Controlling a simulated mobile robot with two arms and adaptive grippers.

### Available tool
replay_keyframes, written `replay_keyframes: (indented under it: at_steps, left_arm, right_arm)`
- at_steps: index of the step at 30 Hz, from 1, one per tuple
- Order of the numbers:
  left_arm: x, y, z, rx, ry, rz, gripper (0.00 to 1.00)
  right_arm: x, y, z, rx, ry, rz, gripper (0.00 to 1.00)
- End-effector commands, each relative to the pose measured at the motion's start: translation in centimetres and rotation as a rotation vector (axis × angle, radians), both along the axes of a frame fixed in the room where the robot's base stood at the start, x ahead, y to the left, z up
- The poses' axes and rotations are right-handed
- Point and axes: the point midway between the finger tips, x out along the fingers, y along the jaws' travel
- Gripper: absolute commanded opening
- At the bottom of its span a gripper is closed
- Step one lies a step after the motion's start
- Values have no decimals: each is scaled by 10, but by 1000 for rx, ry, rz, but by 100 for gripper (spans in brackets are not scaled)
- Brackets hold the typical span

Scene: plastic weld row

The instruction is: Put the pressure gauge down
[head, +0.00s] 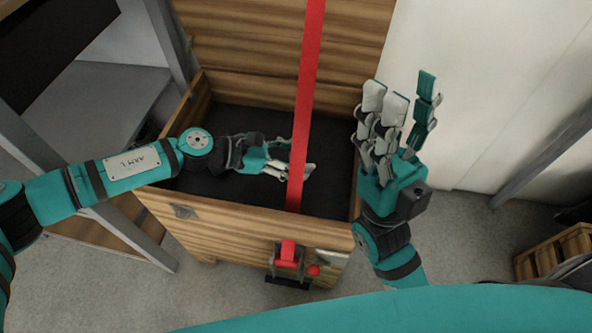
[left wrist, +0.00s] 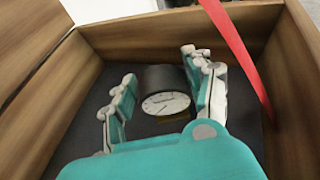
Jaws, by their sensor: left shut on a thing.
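The pressure gauge (left wrist: 164,80) has a dark round body and a white dial. In the left wrist view it sits between the fingers of my left gripper (left wrist: 163,85), which is shut on it. In the head view the left gripper (head: 298,172) is inside the open wooden box (head: 240,228), low over its dark lining, with the red strap crossing in front of it. The gauge is hidden there. I cannot tell whether it touches the box floor. My right gripper (head: 402,98) is open and empty, with its fingers up, at the box's right side.
The box's wooden lid (head: 240,40) stands open at the back. A red strap (head: 308,80) runs from the lid down across the box opening. A red latch (head: 288,254) is on the front. A wooden crate (head: 555,252) stands on the floor at right. Metal frame posts (head: 172,45) stand at left.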

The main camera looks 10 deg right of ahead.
Motion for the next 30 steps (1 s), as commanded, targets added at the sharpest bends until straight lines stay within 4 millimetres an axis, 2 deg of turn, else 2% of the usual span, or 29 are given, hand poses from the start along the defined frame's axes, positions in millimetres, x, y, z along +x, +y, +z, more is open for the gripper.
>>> replay_keyframes:
  at_steps: [6,9,23,24,28,30]
  left_arm:
    - [0,0,-38,0,3,0,13]
    - [0,0,-48,-1,2,1,13]
    - [0,0,-54,-2,1,0,13]
    - [0,0,-53,-1,1,0,57]
    - [0,0,-53,0,1,0,74]
    - [0,0,-53,0,1,0,76]
  right_arm:
    - [-2,0,-19,4,-10,1,40]
    - [-2,0,-23,3,-9,1,40]
    - [-1,0,-27,2,-7,1,40]
    - [-1,0,-25,1,-7,1,40]
    - [-1,0,-25,2,-9,1,40]
    - [-1,0,-24,2,-10,1,40]
